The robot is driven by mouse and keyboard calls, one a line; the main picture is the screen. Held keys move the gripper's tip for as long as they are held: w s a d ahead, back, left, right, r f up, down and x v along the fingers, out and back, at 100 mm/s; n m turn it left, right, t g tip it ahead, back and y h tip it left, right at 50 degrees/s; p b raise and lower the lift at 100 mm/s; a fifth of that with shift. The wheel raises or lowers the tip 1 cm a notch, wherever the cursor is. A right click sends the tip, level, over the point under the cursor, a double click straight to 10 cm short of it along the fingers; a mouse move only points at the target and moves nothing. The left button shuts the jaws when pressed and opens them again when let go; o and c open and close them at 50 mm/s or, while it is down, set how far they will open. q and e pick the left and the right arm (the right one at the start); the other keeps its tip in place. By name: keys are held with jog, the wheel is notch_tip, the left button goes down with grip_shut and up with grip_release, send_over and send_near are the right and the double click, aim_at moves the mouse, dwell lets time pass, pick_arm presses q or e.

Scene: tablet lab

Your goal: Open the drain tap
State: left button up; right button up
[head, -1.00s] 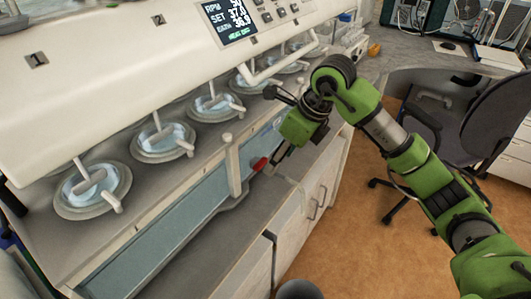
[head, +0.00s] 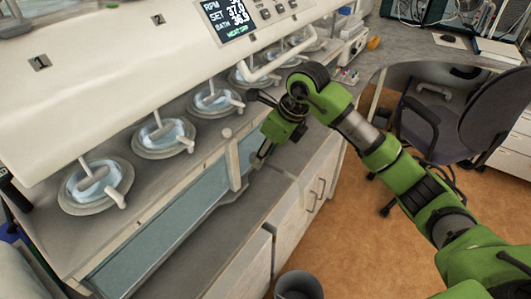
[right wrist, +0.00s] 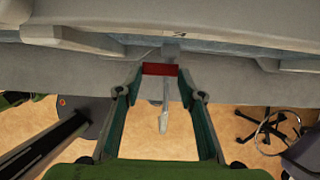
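The drain tap's red handle (right wrist: 160,69) shows in the right wrist view, lying crosswise under the front edge of the bath. A pale spout-like piece (right wrist: 164,118) hangs below it. My right gripper (right wrist: 160,77) is open, with one fingertip at each end of the red handle. I cannot tell whether the fingers touch it. In the head view my right gripper (head: 262,158) is at the bath's front, beside a pale upright post (head: 232,160), and hides the red handle. My left gripper is not in view.
The white dissolution bath (head: 100,60) has a row of vessels (head: 98,185) and a lit display (head: 228,18). Cabinets (head: 310,185) stand below the bench. A bin (head: 298,285) stands on the floor, and an office chair (head: 470,120) is at the right.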

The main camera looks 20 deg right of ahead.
jog(key=n+b, duration=0.1)
jog(key=n, duration=0.1)
jog(key=d+n+g+y+b, duration=0.1)
jog(key=n+b, duration=0.1)
jog(key=shift+w+f, duration=0.1)
jog(key=shift+w, duration=0.05)
jog(key=n+g+b, duration=0.1)
jog(key=n, duration=0.1)
jog(key=shift+w+d+n+y, duration=0.1)
jog(key=shift+d+n+y, duration=0.05)
jog(key=shift+n+y, duration=0.2)
jog(key=shift+w+d+n+g, duration=0.1)
jog(key=shift+n+g, duration=0.2)
jog(key=shift+n, duration=0.5)
jog(key=shift+w+d+n+g, duration=0.1)
jog(key=shift+n+g, duration=0.2)
jog(key=shift+n, duration=0.45)
jog(key=shift+b, duration=0.3)
jog(key=o, duration=1.1)
